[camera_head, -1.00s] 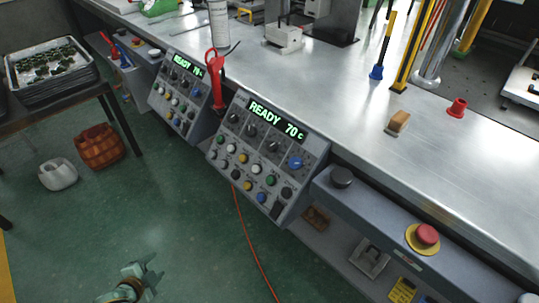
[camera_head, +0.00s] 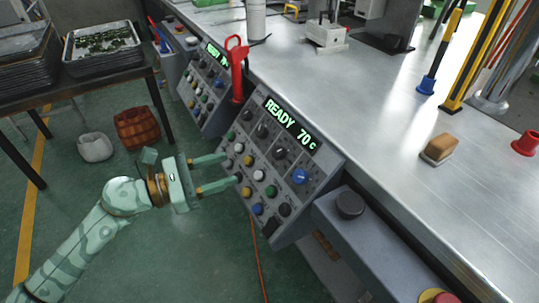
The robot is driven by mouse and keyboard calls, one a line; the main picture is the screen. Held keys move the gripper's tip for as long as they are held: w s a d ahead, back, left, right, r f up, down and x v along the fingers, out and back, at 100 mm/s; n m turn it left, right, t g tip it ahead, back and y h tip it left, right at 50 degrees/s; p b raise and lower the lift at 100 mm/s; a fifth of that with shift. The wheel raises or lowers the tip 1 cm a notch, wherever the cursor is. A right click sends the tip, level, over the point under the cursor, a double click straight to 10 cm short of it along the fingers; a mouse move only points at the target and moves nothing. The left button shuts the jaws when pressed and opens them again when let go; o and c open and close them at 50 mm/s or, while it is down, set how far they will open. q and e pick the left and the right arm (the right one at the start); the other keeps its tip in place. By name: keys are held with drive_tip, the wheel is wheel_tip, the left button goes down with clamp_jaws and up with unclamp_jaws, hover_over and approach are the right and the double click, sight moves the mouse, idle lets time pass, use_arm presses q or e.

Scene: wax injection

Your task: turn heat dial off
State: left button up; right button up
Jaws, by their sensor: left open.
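A grey control panel (camera_head: 315,165) fixed to the bench front has a green display (camera_head: 290,125) reading "READY 70 c". Under the display is a row of dark dials, among them one dial (camera_head: 279,152), and a blue dial (camera_head: 300,176) at the right end. Below are rows of coloured buttons. I cannot tell which dial is the heat dial. My left gripper (camera_head: 232,171) is open and empty, its two fingers pointing right at the panel's left edge, in front of the left buttons. I cannot tell whether it touches the panel. My right gripper is not in view.
A second panel (camera_head: 205,90) stands further back, with a red-handled tool (camera_head: 237,68) between the panels. A round black knob (camera_head: 350,204) sits on the ledge at right. A brush (camera_head: 439,147) lies on the steel bench (camera_head: 370,110). The green floor at left is open around two baskets.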

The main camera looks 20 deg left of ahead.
sight(275, 154)
use_arm(q)
drive_tip(key=b+x, duration=0.1)
drive_tip(key=x, duration=1)
drive_tip(key=shift+w, duration=0.2)
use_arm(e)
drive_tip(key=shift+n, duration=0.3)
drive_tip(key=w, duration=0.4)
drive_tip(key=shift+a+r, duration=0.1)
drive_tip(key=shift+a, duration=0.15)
use_arm(q)
drive_tip(key=c, duration=1)
